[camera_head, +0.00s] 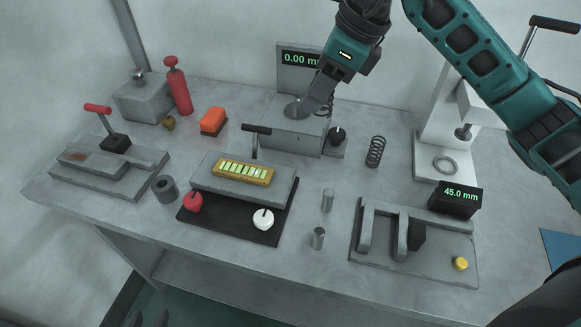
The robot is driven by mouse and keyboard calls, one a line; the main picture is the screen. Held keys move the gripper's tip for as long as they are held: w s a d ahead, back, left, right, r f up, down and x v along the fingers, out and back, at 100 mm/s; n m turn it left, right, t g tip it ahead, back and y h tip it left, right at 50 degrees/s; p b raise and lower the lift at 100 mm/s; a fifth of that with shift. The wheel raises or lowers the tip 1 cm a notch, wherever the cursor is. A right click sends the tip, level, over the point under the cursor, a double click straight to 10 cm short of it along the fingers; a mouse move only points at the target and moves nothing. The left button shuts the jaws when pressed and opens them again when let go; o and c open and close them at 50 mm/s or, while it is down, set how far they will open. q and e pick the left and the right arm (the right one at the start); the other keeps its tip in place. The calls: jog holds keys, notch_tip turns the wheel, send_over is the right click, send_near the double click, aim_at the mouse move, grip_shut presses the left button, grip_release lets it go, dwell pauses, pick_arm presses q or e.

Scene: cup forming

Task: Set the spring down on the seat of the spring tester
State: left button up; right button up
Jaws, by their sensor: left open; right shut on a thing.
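My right gripper (308,106) is shut, over the grey block below the 0.00 mm display. A dark coil spring (326,106) shows at the right side of its fingers, partly hidden by them; the grip itself is hard to see. The white lever stand at the right looks like the spring tester (432,130). Its ring-shaped seat (445,165) is bare, below a plunger (463,132), well right of the gripper. Another dark spring (376,151) stands upright on the table between them. My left gripper (150,319) is open and empty at the bottom edge, mostly out of frame.
The grey block (280,138) has a round disc (296,110) on top and a black knob beside it. A slotted fixture (385,262) and a 45.0 mm display (458,200) stand at front right. Two metal cylinders (328,200) stand front centre. My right arm crosses above the white stand.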

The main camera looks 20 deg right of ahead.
notch_tip(320, 180, down, 19)
jog(key=shift+f+b, duration=0.15)
jog(key=shift+b, duration=0.6)
jog(key=shift+f, duration=0.2)
jog(key=o, duration=1)
jog(key=shift+o, duration=0.2)
jog(key=shift+r, duration=0.2)
